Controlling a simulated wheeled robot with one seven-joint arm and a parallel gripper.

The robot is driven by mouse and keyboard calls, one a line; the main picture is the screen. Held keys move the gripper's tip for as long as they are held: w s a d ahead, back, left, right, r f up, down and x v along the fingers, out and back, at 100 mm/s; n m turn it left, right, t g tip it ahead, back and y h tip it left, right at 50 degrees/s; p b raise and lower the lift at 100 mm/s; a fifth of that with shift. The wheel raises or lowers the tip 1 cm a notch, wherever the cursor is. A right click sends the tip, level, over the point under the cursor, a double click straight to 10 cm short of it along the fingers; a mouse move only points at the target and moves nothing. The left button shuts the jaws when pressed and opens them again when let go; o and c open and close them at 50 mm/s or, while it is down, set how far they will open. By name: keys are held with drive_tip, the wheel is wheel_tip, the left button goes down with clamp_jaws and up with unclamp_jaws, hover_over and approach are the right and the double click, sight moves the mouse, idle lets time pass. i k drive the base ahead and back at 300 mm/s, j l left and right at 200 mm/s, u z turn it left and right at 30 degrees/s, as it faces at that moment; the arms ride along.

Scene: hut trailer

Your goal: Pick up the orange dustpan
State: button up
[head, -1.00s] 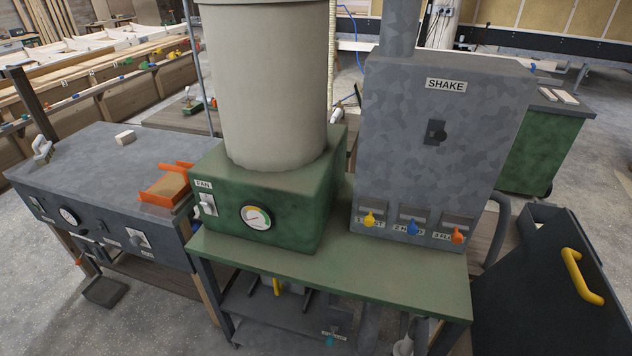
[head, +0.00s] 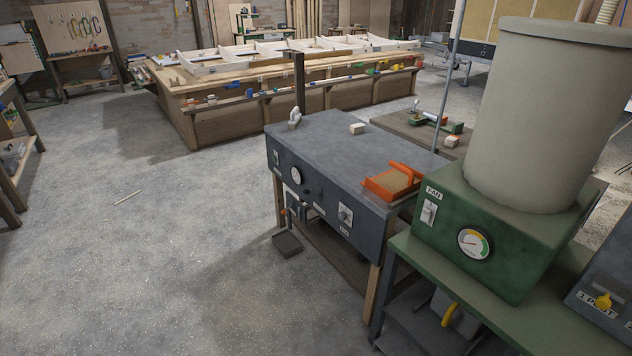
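The orange dustpan (head: 374,188) lies on the right front corner of the grey machine table (head: 335,145). Its raised orange edge or handle is toward the back right, and a brown, sawdust-like fill shows inside it. It sits close to the left side of the green fan box (head: 467,240). My gripper is not in the head view, so its state does not show.
The fan box carries a tall beige drum (head: 545,110) on a green bench (head: 440,275). A small wood block (head: 357,128) and a pale clamp-like item (head: 295,117) sit on the grey table. The concrete floor (head: 150,250) at left is mostly clear.

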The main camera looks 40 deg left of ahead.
sight(390, 184)
drive_tip(key=j+u, duration=0.1)
drive_tip(key=u, duration=0.9)
drive_tip(key=j+z, duration=0.1)
drive_tip(key=z, duration=1.9)
drive_tip(key=k+j+z, duration=0.25)
drive_tip(key=k+z, duration=0.25)
drive_tip(key=j+u, duration=0.1)
drive_tip(key=u, duration=2.15)
drive_tip(key=i+j+z, duration=0.1)
drive_tip(key=i+j, duration=1.15)
drive_tip(key=i, duration=0.1)
